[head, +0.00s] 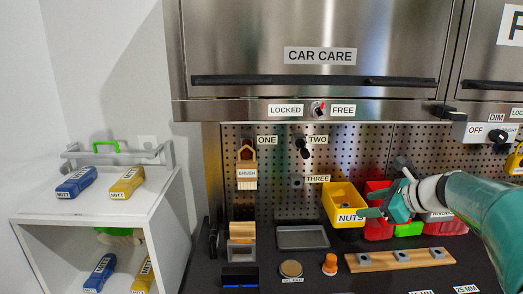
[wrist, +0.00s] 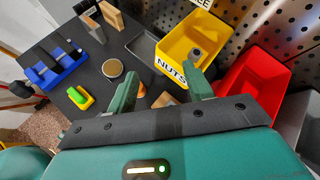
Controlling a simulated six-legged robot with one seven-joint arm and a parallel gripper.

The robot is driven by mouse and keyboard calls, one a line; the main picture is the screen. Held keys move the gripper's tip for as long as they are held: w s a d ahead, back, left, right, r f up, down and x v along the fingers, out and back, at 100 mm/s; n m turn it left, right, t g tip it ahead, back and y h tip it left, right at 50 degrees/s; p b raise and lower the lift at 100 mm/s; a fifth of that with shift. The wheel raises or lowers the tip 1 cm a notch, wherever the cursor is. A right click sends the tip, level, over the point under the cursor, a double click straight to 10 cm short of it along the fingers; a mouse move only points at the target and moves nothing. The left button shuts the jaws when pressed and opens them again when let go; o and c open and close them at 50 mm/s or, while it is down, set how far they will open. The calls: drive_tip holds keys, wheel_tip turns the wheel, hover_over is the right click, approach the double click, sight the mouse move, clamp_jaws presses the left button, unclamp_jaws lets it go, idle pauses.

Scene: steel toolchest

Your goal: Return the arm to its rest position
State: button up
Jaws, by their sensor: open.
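My gripper (head: 372,211) is at the right in the head view, in front of the bins, with my green and white arm reaching in from the right edge. In the wrist view my gripper (wrist: 161,86) has its two green fingers spread apart with nothing held between them. The yellow NUTS bin (head: 342,205) is just left of and behind the fingers. In the wrist view the yellow bin (wrist: 178,35) lies beyond the fingertips, with a grey nut (wrist: 196,53) inside. My arm hides parts of the bins to the right.
A red bin (wrist: 255,85) stands right of the yellow one. A wooden strip with grey blocks (head: 400,260), an orange-topped item (head: 330,264), a round tin (head: 291,269) and a grey tray (head: 302,237) are on the dark worktop. A white shelf (head: 100,205) stands left.

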drive_tip(key=s+a+f+n+g+h, duration=0.3)
drive_tip(key=s+a+n, duration=0.8)
drive_tip(key=s+a, duration=0.1)
drive_tip(key=s+a+f+n+h, duration=0.1)
drive_tip(key=s+f+n, duration=0.1)
drive_tip(key=s+n, duration=0.5)
drive_tip(key=s+a+f+n+h, duration=0.1)
drive_tip(key=s+f+n+h, duration=0.1)
drive_tip(key=s+n, duration=0.5)
drive_tip(key=shift+s+a+h, duration=0.2)
drive_tip(key=shift+s+h, duration=0.1)
drive_tip(key=shift+s, duration=0.35)
drive_tip(key=c, duration=0.3)
drive_tip(key=shift+d, duration=0.1)
drive_tip(key=shift+c, duration=0.2)
